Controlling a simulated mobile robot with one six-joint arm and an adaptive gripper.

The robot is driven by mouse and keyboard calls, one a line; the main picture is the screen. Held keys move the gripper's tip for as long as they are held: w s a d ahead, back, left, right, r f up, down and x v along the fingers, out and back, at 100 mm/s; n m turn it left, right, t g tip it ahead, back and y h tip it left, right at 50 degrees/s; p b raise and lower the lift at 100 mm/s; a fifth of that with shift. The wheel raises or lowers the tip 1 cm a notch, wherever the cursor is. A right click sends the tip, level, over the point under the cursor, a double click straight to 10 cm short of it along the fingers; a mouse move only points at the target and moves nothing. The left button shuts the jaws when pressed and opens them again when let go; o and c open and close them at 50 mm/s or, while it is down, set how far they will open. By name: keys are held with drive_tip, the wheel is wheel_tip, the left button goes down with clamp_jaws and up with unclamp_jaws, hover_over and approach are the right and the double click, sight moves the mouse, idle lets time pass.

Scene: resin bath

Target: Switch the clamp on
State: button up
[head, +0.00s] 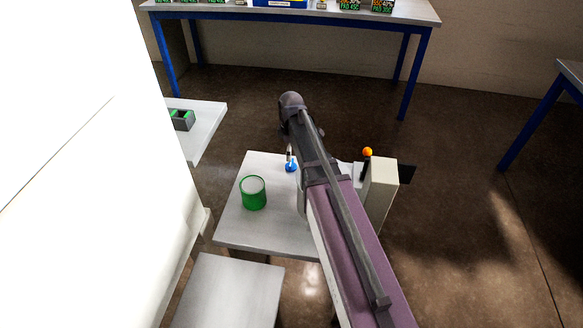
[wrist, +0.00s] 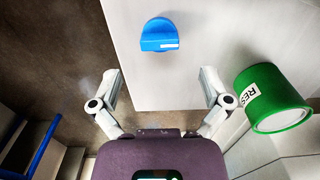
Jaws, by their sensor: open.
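A blue knob (wrist: 160,36) with a pale strip on its front edge sits on the light tabletop, ahead of my gripper in the wrist view. It also shows small in the head view (head: 291,167), beside my arm. I cannot tell from its look whether it is the clamp's switch or how it is set. My gripper (wrist: 162,78) is open and empty, its fingers spread wide, with the knob beyond the fingertips and apart from them. In the head view my arm hides most of the gripper and part of the table. No clamp is clearly recognisable.
A green can (head: 253,194) stands on the small table (head: 262,238), close to my right finger in the wrist view (wrist: 270,100). A beige box (head: 382,190) and an orange ball (head: 367,152) are right of my arm. A blue-legged bench (head: 300,16) stands behind.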

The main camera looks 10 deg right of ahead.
sight(291, 163)
drive_tip(key=shift+f+b, duration=2.65)
drive_tip(key=shift+f, duration=0.35)
drive_tip(key=c, duration=1.2)
